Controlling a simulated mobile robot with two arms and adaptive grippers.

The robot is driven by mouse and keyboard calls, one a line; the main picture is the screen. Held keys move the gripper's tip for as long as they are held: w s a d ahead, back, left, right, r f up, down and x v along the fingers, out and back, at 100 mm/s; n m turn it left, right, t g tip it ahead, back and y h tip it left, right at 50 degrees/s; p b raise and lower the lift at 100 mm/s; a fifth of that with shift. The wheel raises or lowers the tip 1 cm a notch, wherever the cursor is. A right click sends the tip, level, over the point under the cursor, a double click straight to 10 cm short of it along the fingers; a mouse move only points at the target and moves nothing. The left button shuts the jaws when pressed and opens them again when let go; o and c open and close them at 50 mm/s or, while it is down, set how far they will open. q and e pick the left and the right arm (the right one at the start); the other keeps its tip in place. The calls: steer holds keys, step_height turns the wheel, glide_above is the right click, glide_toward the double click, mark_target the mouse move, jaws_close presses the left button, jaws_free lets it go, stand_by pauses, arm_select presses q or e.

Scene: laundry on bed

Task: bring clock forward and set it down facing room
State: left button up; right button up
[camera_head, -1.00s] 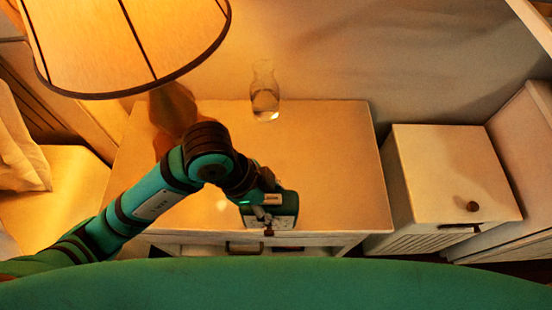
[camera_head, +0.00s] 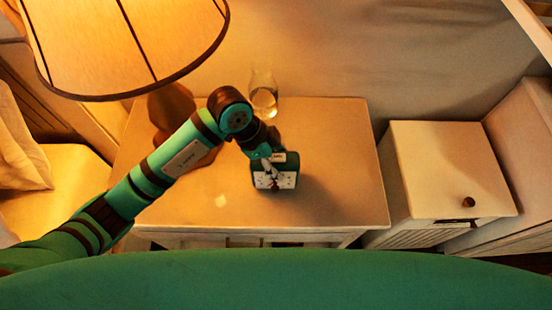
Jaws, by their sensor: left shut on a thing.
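The clock (camera_head: 287,180) is small, with a dark body and a pale face turned toward the front of the nightstand. It is over the middle of the nightstand top (camera_head: 345,165). My left gripper (camera_head: 271,175) comes down on the clock from above and is shut on it, covering part of it. A dark shadow lies to the right of the clock; I cannot tell whether its base touches the top. My right gripper is not in view.
A glass carafe (camera_head: 263,92) stands at the back, close behind my left wrist. A lit lamp (camera_head: 130,45) stands at the back left. The nightstand top is clear on the right and at the front. A white cabinet (camera_head: 445,165) stands to the right.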

arm_select(q)
steer(key=shift+f, duration=0.15)
steer(key=o, duration=1.5)
steer(key=shift+o, duration=0.2)
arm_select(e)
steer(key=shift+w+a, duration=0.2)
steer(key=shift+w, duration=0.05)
arm_select(q)
steer(key=shift+a+r, duration=0.1)
steer(key=shift+r, duration=0.4)
steer(key=shift+a+r, duration=0.9)
steer(key=shift+r, duration=0.15)
steer(key=a+b, duration=0.1)
steer(key=a, duration=1)
steer(key=shift+b, duration=0.4)
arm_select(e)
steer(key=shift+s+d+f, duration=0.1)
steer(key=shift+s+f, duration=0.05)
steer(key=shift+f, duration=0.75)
